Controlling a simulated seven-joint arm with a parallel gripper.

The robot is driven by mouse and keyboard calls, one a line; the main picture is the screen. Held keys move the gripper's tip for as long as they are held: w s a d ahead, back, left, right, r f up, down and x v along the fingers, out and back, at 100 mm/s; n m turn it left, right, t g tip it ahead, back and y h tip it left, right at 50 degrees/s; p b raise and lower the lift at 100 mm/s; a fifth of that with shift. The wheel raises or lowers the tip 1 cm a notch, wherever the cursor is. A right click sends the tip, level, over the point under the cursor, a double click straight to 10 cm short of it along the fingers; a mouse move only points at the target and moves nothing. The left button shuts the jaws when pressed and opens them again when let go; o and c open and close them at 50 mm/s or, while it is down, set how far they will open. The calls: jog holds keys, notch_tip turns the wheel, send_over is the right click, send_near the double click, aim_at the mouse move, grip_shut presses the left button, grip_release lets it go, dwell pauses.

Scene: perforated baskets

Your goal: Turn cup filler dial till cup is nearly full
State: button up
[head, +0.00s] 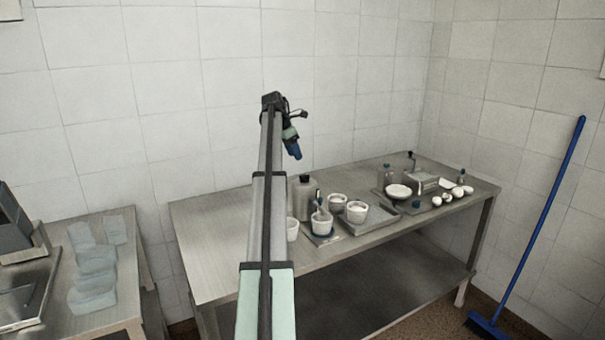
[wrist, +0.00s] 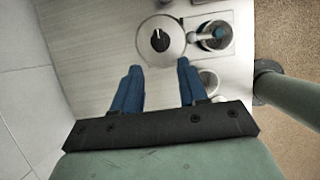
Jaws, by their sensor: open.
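In the wrist view, a round pale filler top (wrist: 158,55) carries a black dial (wrist: 160,40) with a white mark. A cup with a dark bluish inside (wrist: 214,36) stands on a small tray to its right. In the head view, the grey cylindrical filler (head: 303,202) has a dark top, and a white cup (head: 321,222) stands in front of it. My gripper (wrist: 157,68) is open, its blue fingers spread and empty, with the dial beyond the fingertips. In the head view my gripper (head: 294,152) hangs above the filler. The cup's fill level is unclear.
A scale (head: 421,182), a dish and several eggs sit farther right. The metal table's left part (head: 210,225) is clear.

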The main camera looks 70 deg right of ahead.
aim_at(305, 178)
jog(key=x, duration=1)
grip_shut()
